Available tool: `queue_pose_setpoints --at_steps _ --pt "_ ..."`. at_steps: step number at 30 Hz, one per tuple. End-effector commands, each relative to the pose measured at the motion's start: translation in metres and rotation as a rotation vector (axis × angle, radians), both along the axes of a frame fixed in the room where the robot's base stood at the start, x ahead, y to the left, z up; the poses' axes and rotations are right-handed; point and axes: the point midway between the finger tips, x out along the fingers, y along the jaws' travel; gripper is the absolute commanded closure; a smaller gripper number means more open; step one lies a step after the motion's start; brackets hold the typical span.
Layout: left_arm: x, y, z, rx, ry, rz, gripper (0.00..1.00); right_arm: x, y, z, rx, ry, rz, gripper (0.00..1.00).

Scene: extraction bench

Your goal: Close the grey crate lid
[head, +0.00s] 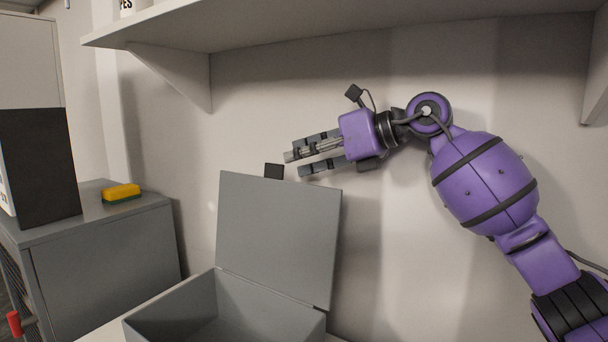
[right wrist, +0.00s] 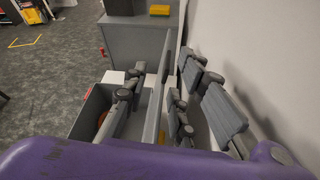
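The grey crate (head: 170,318) stands at the bottom of the head view, its front cut off by the frame edge. Its grey lid (head: 278,240) is open and stands nearly upright at the back. My right gripper (head: 298,163) reaches in from the right, just above the lid's top edge, with its fingers pointing left. In the right wrist view the lid (right wrist: 158,95) shows nearly edge-on between spread, empty fingers. Whether any finger touches it, I cannot tell. The open crate (right wrist: 93,112) lies to its left there. My left gripper is out of view.
A wall shelf (head: 330,28) overhangs the right arm, and the wall is close behind. A grey cabinet (head: 105,255) at the left carries a yellow-green sponge (head: 121,193) and a black-and-grey box (head: 40,165). A small dark block (head: 274,171) shows at the lid's top edge.

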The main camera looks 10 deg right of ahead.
Motion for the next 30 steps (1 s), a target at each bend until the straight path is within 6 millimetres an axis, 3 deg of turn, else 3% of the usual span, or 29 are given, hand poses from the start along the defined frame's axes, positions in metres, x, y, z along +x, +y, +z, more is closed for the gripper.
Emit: queue_pose_setpoints --at_steps 4,18,30 --pt "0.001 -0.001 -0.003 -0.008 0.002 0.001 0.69 0.008 -0.013 -0.011 -0.050 0.024 -0.039 0.75" --pt "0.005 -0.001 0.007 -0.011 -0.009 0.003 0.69 0.048 0.033 -0.033 -0.047 0.023 -0.037 0.75" --pt "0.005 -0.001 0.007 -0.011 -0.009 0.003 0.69 0.053 0.038 -0.038 -0.050 0.022 -0.039 0.78"
